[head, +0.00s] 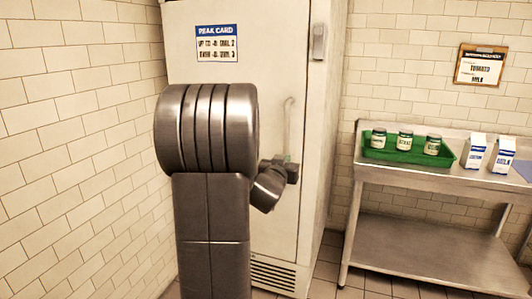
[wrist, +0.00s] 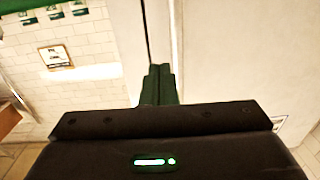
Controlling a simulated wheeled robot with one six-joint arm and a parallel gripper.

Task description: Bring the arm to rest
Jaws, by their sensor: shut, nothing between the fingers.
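My gripper shows in the wrist view (wrist: 158,84), with its two dark green fingers pressed together and nothing between them. In the head view my arm stands in front of a tall white fridge (head: 270,50) and hides part of its door. The wrist end of my arm is at the right of the arm column, just below the fridge's pale vertical handle (head: 289,118). I cannot tell whether the fingers touch the handle or the door. The fridge door looks closed.
A steel table (head: 400,178) stands at the right with a green tray (head: 378,154) of several jars and two white cartons (head: 475,150) (head: 502,153). A card (head: 217,43) is on the fridge, and a clipboard (head: 481,65) hangs on the wall. Tiled walls close off left and back.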

